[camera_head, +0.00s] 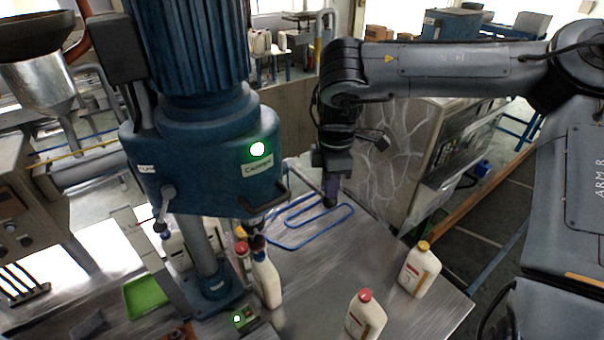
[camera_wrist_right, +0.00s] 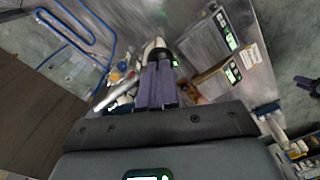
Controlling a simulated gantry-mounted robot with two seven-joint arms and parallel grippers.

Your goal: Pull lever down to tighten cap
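The blue capper (camera_head: 205,165) stands at the left of the head view with a lit green lamp. A metal lever with a dark ball end (camera_head: 168,192) hangs down at its front, and a dark curved handle (camera_head: 272,207) is at its right side. A white bottle with a dark blue cap (camera_head: 267,282) stands below the head. My right gripper (camera_head: 331,198) points down to the right of the capper, apart from the lever in the picture. Its purple fingers (camera_wrist_right: 157,85) look together, with nothing clearly held. My left gripper is not in view.
White bottles with a yellow cap (camera_head: 419,270) and a red cap (camera_head: 365,318) stand on the metal table (camera_head: 310,290). More bottles stand behind the capper column. A blue wire rack (camera_head: 300,228) lies near my right gripper. A green tray (camera_head: 146,297) is at the left.

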